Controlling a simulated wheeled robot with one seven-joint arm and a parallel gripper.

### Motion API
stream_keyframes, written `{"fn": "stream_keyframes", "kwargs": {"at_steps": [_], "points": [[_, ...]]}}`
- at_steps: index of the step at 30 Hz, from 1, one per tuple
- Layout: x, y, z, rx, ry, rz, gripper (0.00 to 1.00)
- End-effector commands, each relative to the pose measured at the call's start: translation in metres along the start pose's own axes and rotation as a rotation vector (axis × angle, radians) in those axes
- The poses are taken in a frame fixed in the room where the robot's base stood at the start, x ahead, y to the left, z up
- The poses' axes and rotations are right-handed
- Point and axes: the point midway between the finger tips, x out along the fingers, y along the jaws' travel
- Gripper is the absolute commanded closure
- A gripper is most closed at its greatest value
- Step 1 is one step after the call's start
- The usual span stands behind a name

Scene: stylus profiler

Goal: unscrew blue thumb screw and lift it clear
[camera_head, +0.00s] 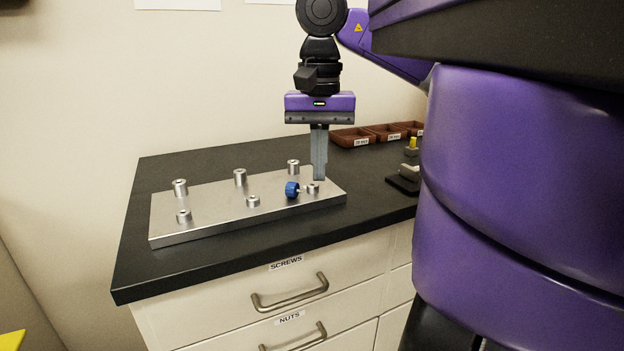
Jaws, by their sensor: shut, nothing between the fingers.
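The blue thumb screw (292,189) lies tipped on its side on the metal plate (215,212), near the plate's right end. Its thin shank points right, toward a short metal post (313,187). I cannot tell whether the shank touches that post. My gripper (319,178) points straight down with its fingers together and nothing between them. The fingertips are just above or behind that short post, to the right of the blue screw and apart from it.
Several metal posts, such as the tall one at left (180,187), stand on the plate. My purple arm fills the right side.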

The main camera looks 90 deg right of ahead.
Motion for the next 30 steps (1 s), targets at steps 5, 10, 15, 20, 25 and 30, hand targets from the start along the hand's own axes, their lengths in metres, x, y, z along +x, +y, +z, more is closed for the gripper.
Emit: {"fn": "stream_keyframes", "kwargs": {"at_steps": [5, 10, 15, 20, 25, 30], "points": [[-0.013, 0.000, 0.000, 0.000, 0.001, 0.000, 1.00], [-0.022, 0.000, 0.000, 0.000, 0.001, 0.001, 1.00], [-0.030, 0.000, 0.000, 0.000, 0.000, 0.001, 1.00], [-0.032, 0.000, 0.000, 0.000, 0.000, 0.001, 1.00], [-0.031, 0.000, 0.000, 0.000, 0.000, 0.000, 1.00], [-0.031, 0.000, 0.000, 0.000, 0.000, 0.000, 0.92]]}}
